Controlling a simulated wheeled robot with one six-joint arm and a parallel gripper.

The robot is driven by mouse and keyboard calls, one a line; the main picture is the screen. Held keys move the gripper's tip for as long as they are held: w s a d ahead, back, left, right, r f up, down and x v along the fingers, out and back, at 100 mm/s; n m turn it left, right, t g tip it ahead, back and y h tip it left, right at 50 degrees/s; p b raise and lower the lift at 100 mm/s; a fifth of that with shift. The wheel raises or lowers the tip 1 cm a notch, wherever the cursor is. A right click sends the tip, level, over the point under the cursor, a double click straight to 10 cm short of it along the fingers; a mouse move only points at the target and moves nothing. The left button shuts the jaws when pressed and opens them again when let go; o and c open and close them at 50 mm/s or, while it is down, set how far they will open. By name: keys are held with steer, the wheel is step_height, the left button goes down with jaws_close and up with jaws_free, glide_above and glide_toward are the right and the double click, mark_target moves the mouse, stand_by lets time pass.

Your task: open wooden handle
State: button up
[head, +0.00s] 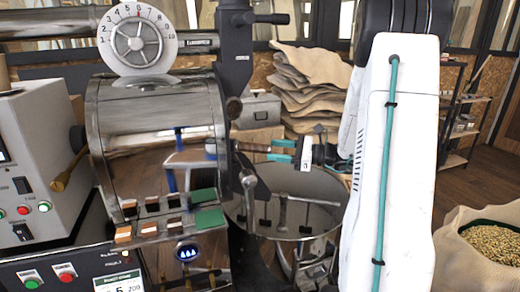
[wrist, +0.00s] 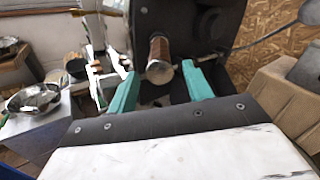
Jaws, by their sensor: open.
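The wooden handle (wrist: 159,50) is a brown grip with a round metal end on the dark roaster front in the wrist view. It also shows in the head view (head: 252,148), pointing right from the roaster. My gripper (head: 276,150) is open, with teal fingers at the handle's right end. In the wrist view, my gripper (wrist: 158,69) has one finger on each side of the handle's metal end, with a visible gap on both sides. How far the handle reaches between the fingers is hard to tell.
The shiny roaster drum (head: 160,145) with a numbered dial (head: 137,40) stands left of the handle. A round cooling tray (head: 320,217) lies below my gripper. Piled sacks (head: 310,85) stand behind. A sack of beans (head: 490,240) is at the right.

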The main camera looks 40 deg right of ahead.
mark_target(256, 148)
steer(key=x, duration=0.7)
